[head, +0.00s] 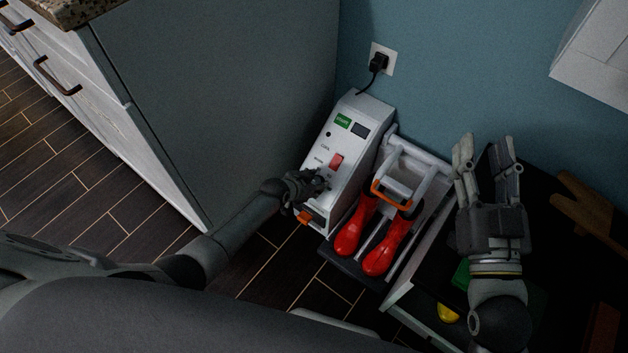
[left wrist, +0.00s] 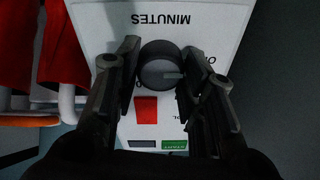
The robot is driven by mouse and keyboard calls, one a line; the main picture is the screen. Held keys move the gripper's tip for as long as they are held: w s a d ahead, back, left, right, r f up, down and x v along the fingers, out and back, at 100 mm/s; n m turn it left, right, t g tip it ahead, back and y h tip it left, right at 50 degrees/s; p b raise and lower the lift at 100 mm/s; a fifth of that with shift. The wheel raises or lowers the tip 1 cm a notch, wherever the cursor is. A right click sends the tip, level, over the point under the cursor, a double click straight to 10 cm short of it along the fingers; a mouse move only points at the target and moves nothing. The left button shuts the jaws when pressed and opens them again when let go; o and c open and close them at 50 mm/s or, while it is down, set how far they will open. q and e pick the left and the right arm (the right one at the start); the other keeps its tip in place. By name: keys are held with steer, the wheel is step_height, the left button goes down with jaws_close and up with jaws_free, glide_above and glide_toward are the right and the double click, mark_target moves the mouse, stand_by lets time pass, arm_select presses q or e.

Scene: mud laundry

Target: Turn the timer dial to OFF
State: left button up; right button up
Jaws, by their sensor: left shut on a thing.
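The timer dial (left wrist: 160,66) is a dark round knob on a white panel, with "MINUTES" printed upside down above it in the left wrist view. Its light pointer mark faces right in that view, toward partly hidden lettering. My left gripper (left wrist: 157,72) has one finger on each side of the dial and is shut on it. In the head view, my left gripper (head: 318,181) is at the lower front of the white control box (head: 345,125) and hides the dial. My right gripper (head: 485,145) is open and empty, over the dark area at the right.
A red switch (head: 336,161) sits just above my left gripper on the box. Red boots (head: 356,226) rest on a rack (head: 412,153) right beside the box. A grey cabinet side (head: 215,90) stands left. A plugged wall socket (head: 382,58) is behind.

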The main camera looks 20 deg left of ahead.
stand_by(0.3)
arm_select(q)
steer(key=o, duration=1)
steer(key=shift+s, duration=0.1)
steer(key=v, duration=1.1)
steer(key=shift+s+r, duration=0.25)
steer(key=shift+r, duration=0.05)
steer(key=shift+a, duration=0.1)
